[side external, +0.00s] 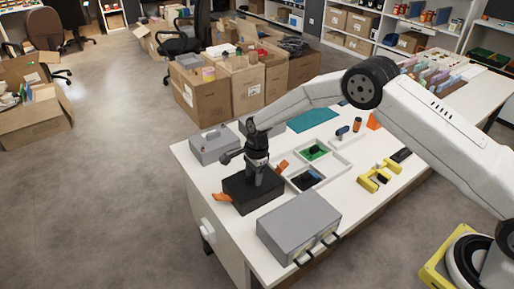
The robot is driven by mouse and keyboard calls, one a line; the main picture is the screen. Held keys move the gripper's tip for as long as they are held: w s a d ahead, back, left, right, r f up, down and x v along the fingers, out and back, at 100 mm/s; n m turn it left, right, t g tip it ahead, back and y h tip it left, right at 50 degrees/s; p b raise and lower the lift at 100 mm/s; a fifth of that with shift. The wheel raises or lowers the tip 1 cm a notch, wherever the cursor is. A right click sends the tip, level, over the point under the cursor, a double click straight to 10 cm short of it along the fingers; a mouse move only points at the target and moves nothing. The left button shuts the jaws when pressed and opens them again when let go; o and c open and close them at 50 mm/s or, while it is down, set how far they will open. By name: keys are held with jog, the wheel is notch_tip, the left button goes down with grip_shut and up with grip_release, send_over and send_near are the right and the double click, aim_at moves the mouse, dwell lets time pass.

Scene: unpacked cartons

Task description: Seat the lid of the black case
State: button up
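The black case (240,195) stands on the white table near its left edge, in front of a small grey case. Its top is dark, and I cannot make out a seam between lid and body. An orange piece (222,197) sticks out at its left side and another orange piece (281,167) at its right; they look like flaps or latches. My gripper (256,182) points down over the middle of the black case, at or just above its top. Its fingers are dark against the dark lid, so their opening and any hold on the lid are unclear.
A large grey case (299,222) stands close in front of the black case, and a smaller grey case (211,146) behind it. A white tray (325,160) with green and dark compartments lies to the right. Yellow brackets (379,175) lie farther right.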

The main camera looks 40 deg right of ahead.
jog(key=shift+r, duration=0.1)
jog(key=shift+d+r, duration=0.25)
jog(key=shift+r, duration=1.65)
jog(key=shift+d+r, duration=0.2)
jog(key=shift+r, duration=1.7)
